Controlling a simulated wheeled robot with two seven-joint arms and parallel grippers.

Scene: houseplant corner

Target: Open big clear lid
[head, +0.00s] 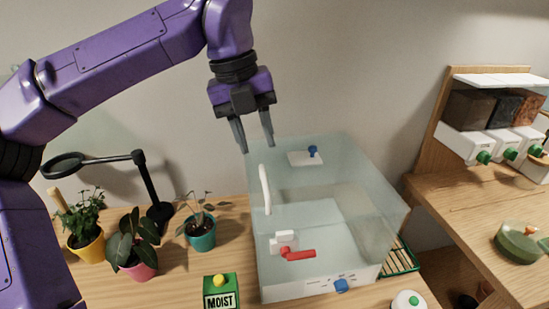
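The big clear lid (350,185) is a see-through box-shaped cover standing over a white base (315,287). It looks closed. A white upright bar handle (265,188) shows at its left side. A white plate with a blue knob (312,151) is near its back top, and a red lever (298,254) on a white mount shows low at the front. My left gripper (257,146) points down by the lid's back left top edge, above the handle. Its two fingers are apart with nothing between them. I cannot tell whether a finger touches the lid. My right gripper is out of view.
Potted plants (201,232) and a black magnifier lamp (150,190) stand left of the case. A green MOIST box (221,291) is at the front. A green rack (402,257) lies right of the case. A shelf with white dispensers (470,140) stands on the right table.

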